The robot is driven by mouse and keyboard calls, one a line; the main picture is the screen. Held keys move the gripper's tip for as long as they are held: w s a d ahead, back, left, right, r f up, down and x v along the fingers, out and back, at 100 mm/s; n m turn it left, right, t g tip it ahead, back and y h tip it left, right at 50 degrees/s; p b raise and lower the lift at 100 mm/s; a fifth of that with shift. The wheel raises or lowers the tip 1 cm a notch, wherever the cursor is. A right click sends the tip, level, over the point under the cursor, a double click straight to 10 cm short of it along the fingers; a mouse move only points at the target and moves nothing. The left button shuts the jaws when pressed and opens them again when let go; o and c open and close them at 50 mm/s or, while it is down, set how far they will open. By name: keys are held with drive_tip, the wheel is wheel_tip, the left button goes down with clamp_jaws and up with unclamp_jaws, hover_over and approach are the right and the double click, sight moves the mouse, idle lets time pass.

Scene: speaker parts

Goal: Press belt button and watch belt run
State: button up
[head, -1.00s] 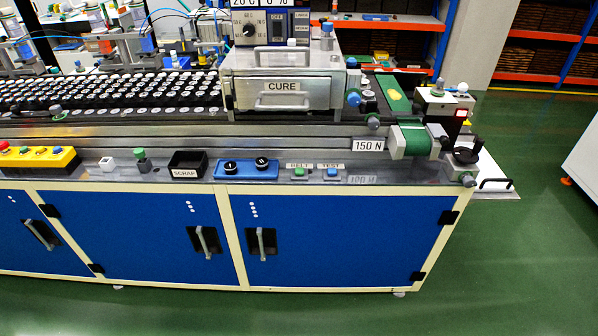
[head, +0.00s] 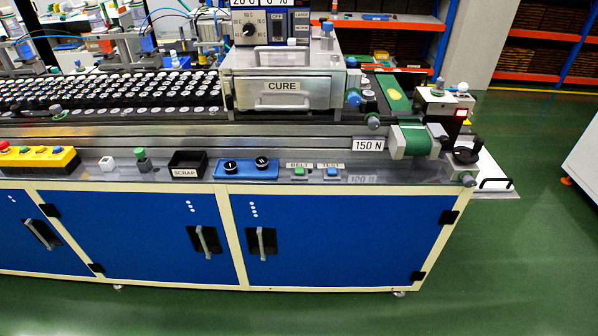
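The green belt button (head: 299,172) sits on a small grey base at the front edge of the bench, under a BELT label (head: 300,165). I cannot tell whether it is pressed in. A blue button (head: 331,172) labelled TEST stands just to its right. The short green belt (head: 411,140) is at the right end of the bench and runs back past the CURE box. A yellow patch (head: 397,99) shows on its far part. My gripper is not in view, and nothing covers the buttons.
A blue panel with two black knobs (head: 246,168) and a black SCRAP bin (head: 187,163) lie left of the button. The CURE box (head: 282,93) and a 150 N sign (head: 368,144) stand behind. Green floor (head: 500,270) is clear in front and right.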

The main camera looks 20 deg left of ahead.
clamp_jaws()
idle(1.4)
